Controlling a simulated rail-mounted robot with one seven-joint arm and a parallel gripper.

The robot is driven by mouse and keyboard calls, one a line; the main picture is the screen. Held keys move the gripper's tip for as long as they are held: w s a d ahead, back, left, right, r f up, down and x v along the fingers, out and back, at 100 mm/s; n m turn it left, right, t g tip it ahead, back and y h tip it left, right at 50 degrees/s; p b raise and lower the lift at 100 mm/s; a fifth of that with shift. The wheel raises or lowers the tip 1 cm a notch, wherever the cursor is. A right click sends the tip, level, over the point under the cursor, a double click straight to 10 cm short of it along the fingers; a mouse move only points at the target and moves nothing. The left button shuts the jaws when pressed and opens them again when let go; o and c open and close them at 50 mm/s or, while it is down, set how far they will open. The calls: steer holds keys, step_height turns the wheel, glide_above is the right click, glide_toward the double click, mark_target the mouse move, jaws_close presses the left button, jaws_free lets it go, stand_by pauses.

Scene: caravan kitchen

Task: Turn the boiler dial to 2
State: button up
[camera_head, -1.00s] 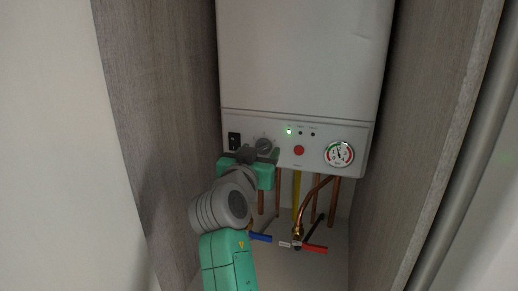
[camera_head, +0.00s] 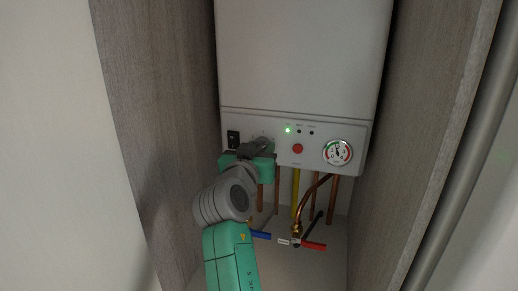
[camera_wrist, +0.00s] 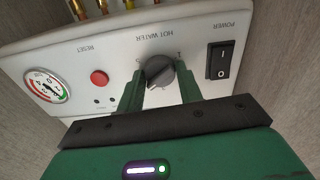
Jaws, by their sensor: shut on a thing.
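The boiler (camera_head: 300,60) is a white box with a control panel along its lower edge. Its dark grey dial (camera_wrist: 158,72) sits under the upside-down "HOT WATER" label in the wrist view. My gripper (camera_wrist: 160,90) has its two green fingers on either side of the dial and is shut on it. In the head view my gripper (camera_head: 262,150) reaches the panel from below left and hides most of the dial. Small marks stand around the dial. Which mark its pointer faces cannot be told.
The black power switch (camera_wrist: 220,62) is beside the dial. The red reset button (camera_head: 298,149) and pressure gauge (camera_head: 337,152) lie along the panel. Copper pipes and blue (camera_head: 261,236) and red (camera_head: 313,246) valve handles are below. Wooden walls (camera_head: 150,100) close in both sides.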

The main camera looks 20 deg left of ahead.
steer(key=n+p, duration=0.3)
steer(key=n, duration=0.3)
steer(key=shift+r, duration=0.15)
steer(key=n+p, duration=0.3)
steer(key=n, duration=0.2)
steer(key=n+p, duration=0.3)
steer(key=n, duration=0.2)
steer(key=shift+n, duration=0.4)
steer(key=n+p, duration=0.2)
steer(key=n, duration=0.1)
steer(key=shift+p, duration=0.35)
steer(key=shift+n+p, duration=0.85)
steer(key=shift+n, duration=0.65)
steer(key=o, duration=1)
steer(key=shift+s+f, duration=0.15)
steer(key=shift+f, duration=0.05)
